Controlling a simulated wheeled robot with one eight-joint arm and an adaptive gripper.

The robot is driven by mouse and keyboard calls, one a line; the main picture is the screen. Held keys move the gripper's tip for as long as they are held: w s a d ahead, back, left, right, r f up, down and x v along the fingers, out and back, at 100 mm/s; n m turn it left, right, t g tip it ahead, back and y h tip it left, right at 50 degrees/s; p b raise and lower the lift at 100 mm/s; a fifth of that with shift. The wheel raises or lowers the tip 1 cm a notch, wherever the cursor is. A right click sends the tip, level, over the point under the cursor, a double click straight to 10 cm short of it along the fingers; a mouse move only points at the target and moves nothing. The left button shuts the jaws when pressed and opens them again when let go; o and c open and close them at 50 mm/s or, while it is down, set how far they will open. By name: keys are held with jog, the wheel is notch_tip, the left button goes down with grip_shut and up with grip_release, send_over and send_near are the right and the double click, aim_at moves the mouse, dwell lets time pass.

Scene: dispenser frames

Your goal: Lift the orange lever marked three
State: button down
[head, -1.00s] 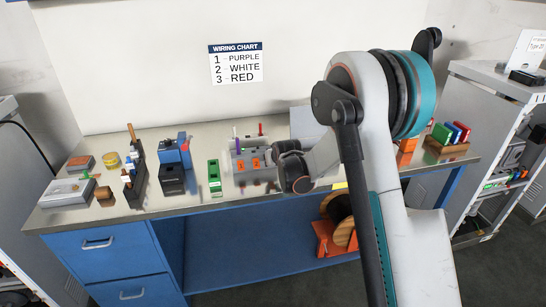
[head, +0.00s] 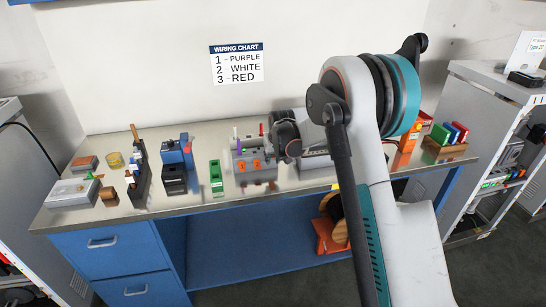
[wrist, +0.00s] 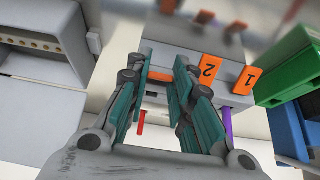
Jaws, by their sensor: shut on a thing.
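A grey terminal block (head: 246,176) stands on the bench in the head view, left of my wrist. Its orange levers marked 1 (wrist: 247,80) and 2 (wrist: 208,68) show clearly in the wrist view. A third orange lever (wrist: 157,62) lies beside lever 2, between my fingers, its number hidden. My gripper (wrist: 160,66) is shut on this lever from above; the fingers cover most of it. A purple wire (wrist: 226,122) and a red wire (wrist: 141,121) show at the block's edge. In the head view my arm hides the gripper's tips.
A green block (head: 215,178) and a blue device (head: 173,165) stand left of the terminal block. A wall chart (head: 236,63) reads 1 purple, 2 white, 3 red. Red, green and blue pieces in a wooden holder (head: 445,148) stand at the right. The front bench strip is clear.

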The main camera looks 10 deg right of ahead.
jog(key=c, duration=1.4)
grip_release()
jog(key=shift+w, duration=0.1)
jog(key=v, duration=1.2)
